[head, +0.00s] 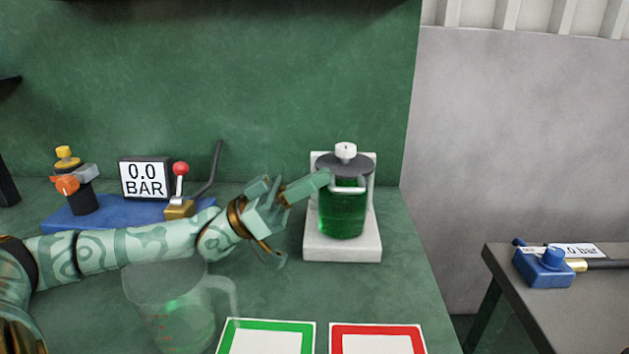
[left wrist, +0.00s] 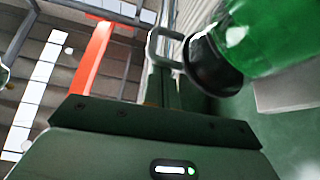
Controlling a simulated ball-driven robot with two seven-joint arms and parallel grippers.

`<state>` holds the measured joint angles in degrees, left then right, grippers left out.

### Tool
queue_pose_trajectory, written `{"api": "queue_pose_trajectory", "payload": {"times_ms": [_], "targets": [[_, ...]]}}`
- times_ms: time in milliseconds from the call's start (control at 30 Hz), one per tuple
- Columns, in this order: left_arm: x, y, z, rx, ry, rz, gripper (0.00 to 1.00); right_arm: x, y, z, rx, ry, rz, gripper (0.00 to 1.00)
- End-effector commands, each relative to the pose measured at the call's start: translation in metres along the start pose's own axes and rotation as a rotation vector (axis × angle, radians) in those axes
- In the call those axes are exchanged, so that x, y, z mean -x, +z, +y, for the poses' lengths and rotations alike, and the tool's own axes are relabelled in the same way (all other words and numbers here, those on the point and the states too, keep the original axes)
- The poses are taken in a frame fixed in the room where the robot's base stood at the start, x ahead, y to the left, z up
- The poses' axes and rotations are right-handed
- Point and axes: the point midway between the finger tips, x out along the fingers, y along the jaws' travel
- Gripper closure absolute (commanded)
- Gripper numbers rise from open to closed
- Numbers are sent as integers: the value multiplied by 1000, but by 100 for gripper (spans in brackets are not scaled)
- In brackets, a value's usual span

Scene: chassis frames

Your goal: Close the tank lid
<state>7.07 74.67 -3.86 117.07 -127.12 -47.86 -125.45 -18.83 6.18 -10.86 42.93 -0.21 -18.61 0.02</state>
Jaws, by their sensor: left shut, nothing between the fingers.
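The tank (head: 342,215) is a clear cylinder of green liquid on a white stand (head: 342,247). Its dark grey lid (head: 338,165), with a white knob (head: 346,150), lies over the top and looks roughly level; I cannot tell whether it is fully seated. A pale handle bar (head: 349,189) shows at the front rim. My left gripper (head: 322,179) is shut and empty, its tips at the lid's left front edge; contact is unclear. The left wrist view shows the tank (left wrist: 270,35), dark lid (left wrist: 210,68) and loop handle (left wrist: 160,40) tilted. My right gripper is out of view.
A transparent jug (head: 180,310) stands in front of my left arm. A blue base (head: 120,212) with gauge display (head: 146,178) and red-knobbed lever (head: 180,169) is at left. Green-bordered (head: 266,338) and red-bordered (head: 378,342) squares lie in front. A side table (head: 560,310) stands right.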

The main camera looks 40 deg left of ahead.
Motion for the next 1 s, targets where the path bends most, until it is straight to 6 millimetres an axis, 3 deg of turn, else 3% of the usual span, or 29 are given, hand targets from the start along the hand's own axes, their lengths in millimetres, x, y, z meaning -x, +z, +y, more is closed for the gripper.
{"api": "queue_pose_trajectory", "payload": {"times_ms": [267, 467, 567, 733, 1000], "targets": [[-1, -2, 0, 0, 0, 1, 100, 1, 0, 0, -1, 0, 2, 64], [-17, -31, 5, -5, 3, 3, 100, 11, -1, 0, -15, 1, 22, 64], [-28, -55, 27, -3, 5, 6, 100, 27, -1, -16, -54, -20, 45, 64], [-44, -88, 64, -2, 5, 7, 100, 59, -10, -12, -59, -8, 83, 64], [-46, -103, 127, 2, 1, 4, 100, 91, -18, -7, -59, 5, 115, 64]]}}
